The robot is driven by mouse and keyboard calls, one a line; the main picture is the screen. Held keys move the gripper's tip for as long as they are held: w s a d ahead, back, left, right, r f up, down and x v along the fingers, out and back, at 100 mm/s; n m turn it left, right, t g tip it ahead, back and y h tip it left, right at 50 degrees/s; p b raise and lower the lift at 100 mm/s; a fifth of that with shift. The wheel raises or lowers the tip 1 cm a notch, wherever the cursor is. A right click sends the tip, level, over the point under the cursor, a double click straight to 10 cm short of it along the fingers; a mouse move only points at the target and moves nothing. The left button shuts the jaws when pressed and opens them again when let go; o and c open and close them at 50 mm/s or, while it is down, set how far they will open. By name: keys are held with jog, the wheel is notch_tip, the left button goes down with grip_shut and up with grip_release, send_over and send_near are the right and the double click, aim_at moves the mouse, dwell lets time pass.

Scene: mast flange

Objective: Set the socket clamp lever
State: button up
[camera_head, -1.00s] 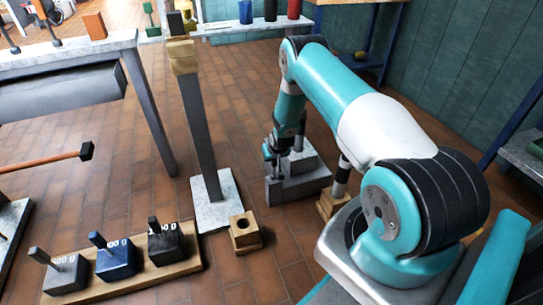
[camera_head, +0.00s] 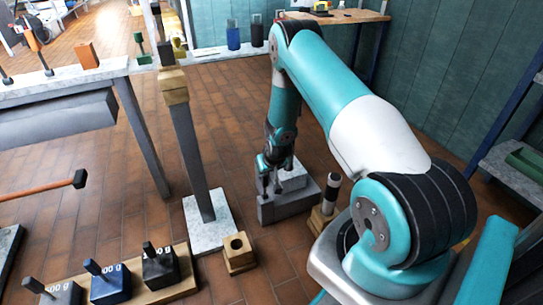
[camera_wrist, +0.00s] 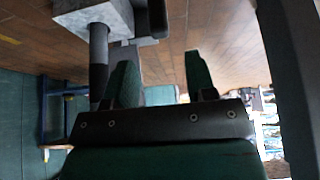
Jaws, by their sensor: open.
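A dark upright mast (camera_head: 193,150) stands on a pale square base, with a tan socket-like collar (camera_head: 173,84) near its top. Dark and yellow parts rise above the collar; I cannot tell which, if any, is the clamp lever. My gripper (camera_head: 271,188) points down in the head view, right of the mast and over or beside a grey stepped block (camera_head: 290,204). In the wrist view my gripper (camera_wrist: 163,82) has two dark green fingers spread apart with nothing between them. I cannot tell whether it touches the block.
A tan block with a hole (camera_head: 239,252) sits by the mast base. Another tan block (camera_head: 321,223) holds a black-and-white cylinder. Several weights stand on a wooden board (camera_head: 180,286) at front left. A workbench (camera_head: 60,84) is at left. Floor behind the mast is clear.

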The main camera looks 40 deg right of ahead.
jog(key=p+v, duration=0.1)
jog(key=v, duration=0.6)
jog(key=shift+p, duration=0.35)
